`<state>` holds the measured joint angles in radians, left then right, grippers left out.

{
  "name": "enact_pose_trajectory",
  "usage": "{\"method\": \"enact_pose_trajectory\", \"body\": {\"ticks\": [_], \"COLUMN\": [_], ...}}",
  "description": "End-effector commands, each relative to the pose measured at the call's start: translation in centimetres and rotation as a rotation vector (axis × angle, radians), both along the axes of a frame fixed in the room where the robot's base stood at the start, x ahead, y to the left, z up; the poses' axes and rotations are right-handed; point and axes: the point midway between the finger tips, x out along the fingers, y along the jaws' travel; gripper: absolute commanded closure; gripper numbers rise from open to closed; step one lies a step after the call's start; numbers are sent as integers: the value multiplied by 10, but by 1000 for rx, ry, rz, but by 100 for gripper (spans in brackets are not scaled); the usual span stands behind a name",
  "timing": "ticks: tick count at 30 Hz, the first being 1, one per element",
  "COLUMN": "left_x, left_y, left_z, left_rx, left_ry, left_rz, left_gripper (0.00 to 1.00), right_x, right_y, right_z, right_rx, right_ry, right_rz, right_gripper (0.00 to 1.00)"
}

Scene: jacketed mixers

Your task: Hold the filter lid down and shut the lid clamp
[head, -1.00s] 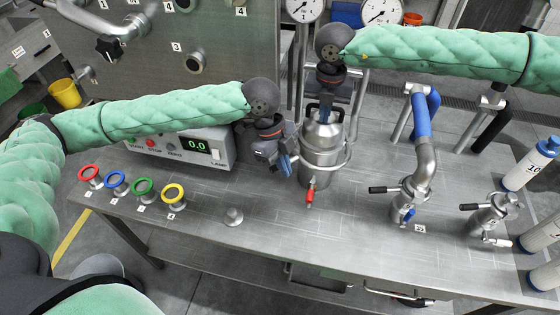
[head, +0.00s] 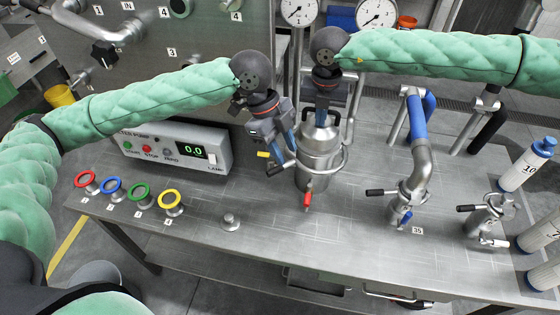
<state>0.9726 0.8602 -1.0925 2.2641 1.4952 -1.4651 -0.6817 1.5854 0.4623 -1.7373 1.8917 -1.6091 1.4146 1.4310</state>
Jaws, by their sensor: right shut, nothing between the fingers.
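The filter housing (head: 316,168) is a steel cylinder with a domed lid (head: 320,132), standing upright at the middle of the bench. My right gripper (head: 321,121) is shut and empty, pointing down with its tips at the top of the lid. My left gripper (head: 286,150) is beside the upper left of the housing, angled down towards the lid's edge. Whether its fingers are apart or hold anything is unclear. A small yellow-ended piece (head: 263,154) shows left of its fingers, perhaps the lid clamp's handle. The rest of the clamp is hidden or too small to tell.
A red-handled valve (head: 308,199) juts from the housing's lower front. A control box (head: 176,146) reading 0.0 stands at left, behind several coloured rings. A pipe with a blue sleeve (head: 418,120) rises at right. The bench front is mostly clear.

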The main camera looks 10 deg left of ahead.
Motion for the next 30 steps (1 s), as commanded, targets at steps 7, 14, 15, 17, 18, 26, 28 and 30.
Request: {"method": "enact_pose_trajectory", "body": {"ticks": [7,14,15,17,18,26,28,30], "left_x": [-3,7,9,11,13,18,18,17], "left_y": [-31,-47,-49,-52,-53,-60,-61,-62], "left_z": [-53,-81,-85,-90,-93,-112,-116,-120], "left_rx": [-132,-241,-258,-282,-298,-389,-409,-429], "left_ry": [-78,-229,-258,-304,-334,-534,-589,-646], "left_rz": [35,54,55,58,60,56,52,47], "left_gripper": [65,65,65,65,65,65,65,65], "right_x": [2,2,2,2,2,2,2,2], "right_y": [-2,-2,-2,-2,-2,-2,-2,-2], "right_z": [-3,-3,-3,-3,-3,-3,-3,-3], "right_rx": [-3,-3,-3,-3,-3,-3,-3,-3], "right_ry": [-1,-1,-1,-1,-1,-1,-1,-1], "right_rz": [-4,-4,-4,-4,-4,-4,-4,-4], "right_gripper": [100,100,100,100,100,100,100,100]}}
